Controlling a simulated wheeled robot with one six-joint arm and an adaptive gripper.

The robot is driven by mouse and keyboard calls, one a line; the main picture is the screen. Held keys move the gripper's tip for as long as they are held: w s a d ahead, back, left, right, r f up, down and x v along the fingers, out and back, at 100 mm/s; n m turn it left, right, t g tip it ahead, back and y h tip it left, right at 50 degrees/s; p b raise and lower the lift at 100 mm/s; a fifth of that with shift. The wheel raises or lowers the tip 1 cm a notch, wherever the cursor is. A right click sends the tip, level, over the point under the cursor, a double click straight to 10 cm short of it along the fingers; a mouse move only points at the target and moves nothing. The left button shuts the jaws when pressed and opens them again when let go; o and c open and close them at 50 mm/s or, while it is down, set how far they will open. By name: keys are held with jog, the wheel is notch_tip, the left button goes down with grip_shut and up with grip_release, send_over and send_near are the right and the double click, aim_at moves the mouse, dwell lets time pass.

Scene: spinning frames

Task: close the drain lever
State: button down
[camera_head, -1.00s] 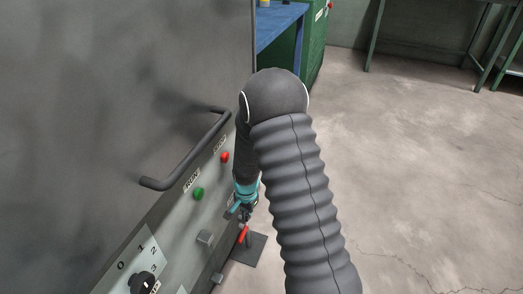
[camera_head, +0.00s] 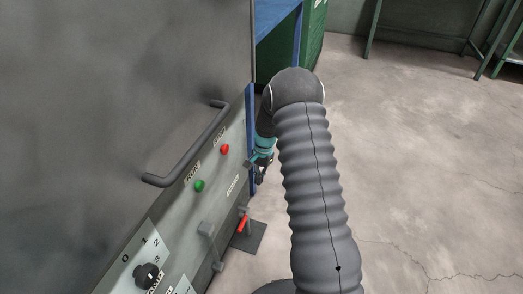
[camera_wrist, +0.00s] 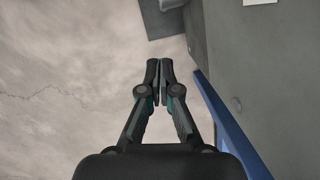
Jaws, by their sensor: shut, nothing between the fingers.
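The drain lever (camera_head: 242,223) has a red grip and sits low near the right end of the grey machine's front, in the head view. It stands tilted on a short grey fitting above a dark floor plate (camera_head: 249,238). My gripper (camera_head: 262,177) is above and beyond the lever, apart from it, close to the machine's blue corner edge. In the wrist view my gripper (camera_wrist: 158,75) has its fingertips together with nothing between them. The red grip is not visible in the wrist view.
The machine front carries a long dark handle (camera_head: 188,150), a green button (camera_head: 199,186), a red button (camera_head: 225,149), a rotary knob (camera_head: 146,275) and a grey bracket (camera_head: 207,240). Concrete floor (camera_head: 420,170) is open at right.

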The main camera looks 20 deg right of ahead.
jog(key=s+r+n+t+b, duration=0.1)
jog(key=s+r, duration=0.1)
jog(key=r, duration=0.8)
jog(key=s+r+n+t+b, duration=0.1)
jog(key=s+r+b, duration=0.1)
jog(key=r, duration=0.7)
jog(key=shift+s+a+r+n+h, duration=0.25)
jog(key=shift+s+r+n+h, duration=0.15)
jog(key=shift+s, duration=0.3)
jog(key=s+r+n+t, duration=0.1)
jog(key=s+r+n, duration=0.1)
jog(key=s+r, duration=0.3)
jog(key=s+a+r+n+t+p, duration=0.1)
jog(key=s+r, duration=0.4)
jog(key=s, duration=0.9)
jog(key=s+a+r+n+t+h, duration=0.1)
jog(key=s+r+n+t, duration=0.2)
jog(key=s, duration=0.6)
jog(key=shift+s+r+n+p, duration=0.15)
jog(key=shift+r+n+p, duration=0.2)
jog(key=shift+r, duration=0.85)
jog(key=shift+a, duration=0.1)
